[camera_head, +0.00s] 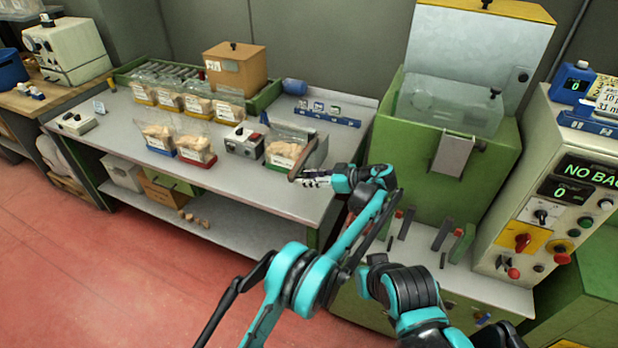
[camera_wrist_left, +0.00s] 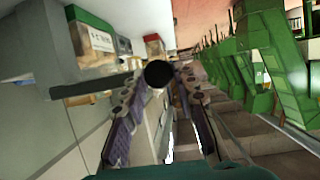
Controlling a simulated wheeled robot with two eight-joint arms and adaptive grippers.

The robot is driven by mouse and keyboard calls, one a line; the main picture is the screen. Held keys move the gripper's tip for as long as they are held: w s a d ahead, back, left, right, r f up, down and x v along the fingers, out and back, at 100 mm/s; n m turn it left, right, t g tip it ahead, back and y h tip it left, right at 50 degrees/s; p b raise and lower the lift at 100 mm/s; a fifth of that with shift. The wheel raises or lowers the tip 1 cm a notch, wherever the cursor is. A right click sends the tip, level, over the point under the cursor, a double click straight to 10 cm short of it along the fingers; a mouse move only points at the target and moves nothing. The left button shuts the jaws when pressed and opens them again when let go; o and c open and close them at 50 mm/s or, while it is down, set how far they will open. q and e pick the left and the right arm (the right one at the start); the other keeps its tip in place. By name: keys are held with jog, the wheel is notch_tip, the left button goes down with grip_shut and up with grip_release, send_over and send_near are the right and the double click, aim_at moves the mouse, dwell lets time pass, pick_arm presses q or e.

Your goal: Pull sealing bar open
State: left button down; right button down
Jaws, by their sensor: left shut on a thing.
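The sealing bar (camera_head: 310,158) is a brown bar that slants over the right end of the grey bench, beside a clear bag of corks (camera_head: 283,152) on a green base. My left gripper (camera_head: 312,180) is at the near, lower end of the bar and is shut on it. In the left wrist view the bar's dark round end (camera_wrist_left: 159,74) shows between the two ridged fingers. The fingers hide part of the bar, and I cannot tell its exact opening angle. My right gripper is not in view; only dark and teal arm links show at the lower right.
More cork bags (camera_head: 194,148) stand on the grey bench (camera_head: 245,186) to the left, with a small grey control box (camera_head: 244,141) close by. A green machine (camera_head: 440,155) and a control panel (camera_head: 545,215) stand to the right. The red floor (camera_head: 110,270) is clear at the left.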

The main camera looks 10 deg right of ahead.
pick_arm(q)
jog(key=shift+f, duration=0.1)
jog(key=c, duration=1.2)
grip_release()
notch_tip(320, 180, up, 10)
